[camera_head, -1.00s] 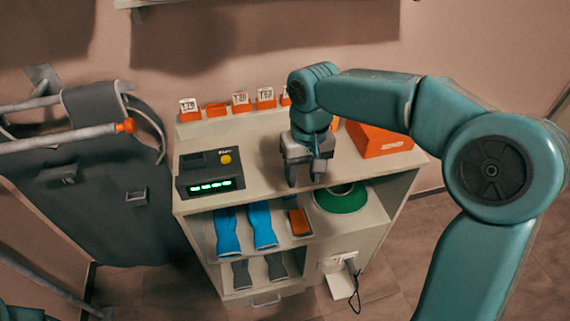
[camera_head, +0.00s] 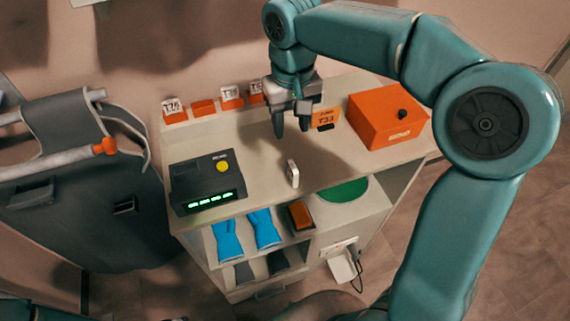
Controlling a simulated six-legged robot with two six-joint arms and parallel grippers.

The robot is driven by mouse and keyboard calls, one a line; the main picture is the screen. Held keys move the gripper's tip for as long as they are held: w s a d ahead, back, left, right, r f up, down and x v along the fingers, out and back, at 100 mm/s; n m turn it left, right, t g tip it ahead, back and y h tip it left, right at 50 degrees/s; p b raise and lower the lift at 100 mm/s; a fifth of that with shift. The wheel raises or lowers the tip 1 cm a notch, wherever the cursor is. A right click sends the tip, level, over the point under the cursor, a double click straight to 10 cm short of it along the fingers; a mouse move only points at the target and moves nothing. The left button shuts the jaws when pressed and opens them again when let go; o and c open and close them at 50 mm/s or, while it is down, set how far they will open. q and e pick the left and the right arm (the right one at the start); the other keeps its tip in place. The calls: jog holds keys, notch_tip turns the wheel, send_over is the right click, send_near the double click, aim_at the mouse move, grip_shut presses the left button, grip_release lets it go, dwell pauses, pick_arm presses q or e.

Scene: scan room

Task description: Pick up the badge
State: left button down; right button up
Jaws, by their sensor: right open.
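A small white upright piece (camera_head: 292,173), which looks like the badge, stands on the pale cabinet top (camera_head: 262,163) near its front edge. My right gripper (camera_head: 291,129) points down above and behind it in the picture. Its two dark fingers are apart with nothing between them, and they do not touch the white piece. My left gripper is out of view.
A black box with a yellow button and green lights (camera_head: 208,182) is at left. An orange box (camera_head: 388,116) and an orange tag marked T33 (camera_head: 325,118) are at right. Numbered tags line the back ledge.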

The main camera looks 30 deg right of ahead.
send_over(293, 166)
jog(key=f, duration=0.5)
jog(key=shift+s+a+f, duration=0.25)
jog(key=shift+s, duration=0.15)
jog(key=f, duration=0.3)
jog(key=w+f, duration=0.1)
jog(key=f, duration=0.1)
jog(key=shift+w+d, duration=0.1)
jog(key=shift+d, duration=0.2)
jog(key=shift+s+a+f, duration=0.2)
jog(key=shift+s+f, duration=0.15)
jog(key=shift+s, duration=0.2)
jog(key=f, duration=0.3)
jog(key=w+f+p, duration=0.1)
jog(key=f, duration=0.1)
jog(key=shift+d, duration=0.25)
jog(key=shift+s+a+r, duration=0.15)
jog(key=shift+s, duration=0.25)
jog(key=shift+w, duration=0.3)
grip_shut()
jog(key=shift+s, duration=0.2)
jog(key=shift+w, duration=0.1)
